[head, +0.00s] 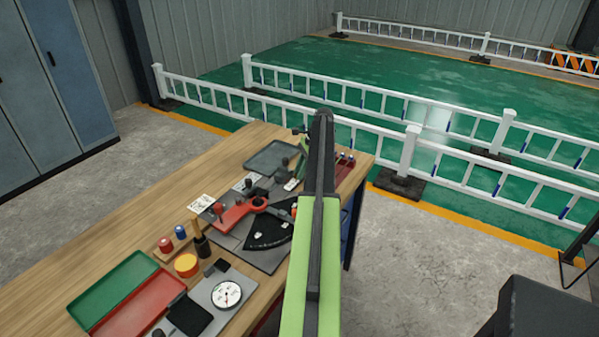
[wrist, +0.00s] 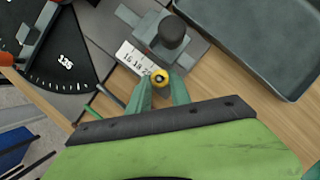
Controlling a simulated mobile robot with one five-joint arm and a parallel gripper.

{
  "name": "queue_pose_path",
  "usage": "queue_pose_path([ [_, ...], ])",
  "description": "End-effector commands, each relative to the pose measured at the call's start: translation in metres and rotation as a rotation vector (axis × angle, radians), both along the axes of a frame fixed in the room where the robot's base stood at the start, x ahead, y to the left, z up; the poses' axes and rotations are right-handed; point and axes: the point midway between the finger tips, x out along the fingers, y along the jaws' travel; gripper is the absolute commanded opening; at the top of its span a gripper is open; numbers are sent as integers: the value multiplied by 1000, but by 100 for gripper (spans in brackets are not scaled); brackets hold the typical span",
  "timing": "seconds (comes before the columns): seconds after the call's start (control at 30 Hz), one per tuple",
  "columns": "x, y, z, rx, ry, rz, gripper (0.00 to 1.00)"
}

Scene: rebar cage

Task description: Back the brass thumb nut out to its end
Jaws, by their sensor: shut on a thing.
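The brass thumb nut (wrist: 159,77) shows in the wrist view as a small yellow ring with a dark centre, at the end of a white numbered scale (wrist: 131,58). My gripper (wrist: 161,88) is shut on the nut, with one green finger on each side of it. A dark round knob (wrist: 173,28) on a grey block stands just beyond the nut. In the head view my own arm covers the nut and the gripper tips.
A grey tray (wrist: 265,35) lies right of the nut. A black angle plate (wrist: 62,62) is on the left. In the head view, the workbench (head: 90,240) also carries a red lever (head: 240,213), a dial gauge (head: 227,294) and a green and red tray (head: 110,290).

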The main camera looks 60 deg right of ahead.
Motion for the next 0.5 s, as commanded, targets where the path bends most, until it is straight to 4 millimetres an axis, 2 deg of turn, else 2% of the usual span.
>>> queue_pose_path([
  [0.37,-1,0,0,-1,2,2,0],
  [0.4,-1,0,0,-1,2,2,30],
  [0.43,-1,0,0,-1,2,2,34],
  [0.5,0,0,0,0,1,1,34],
])
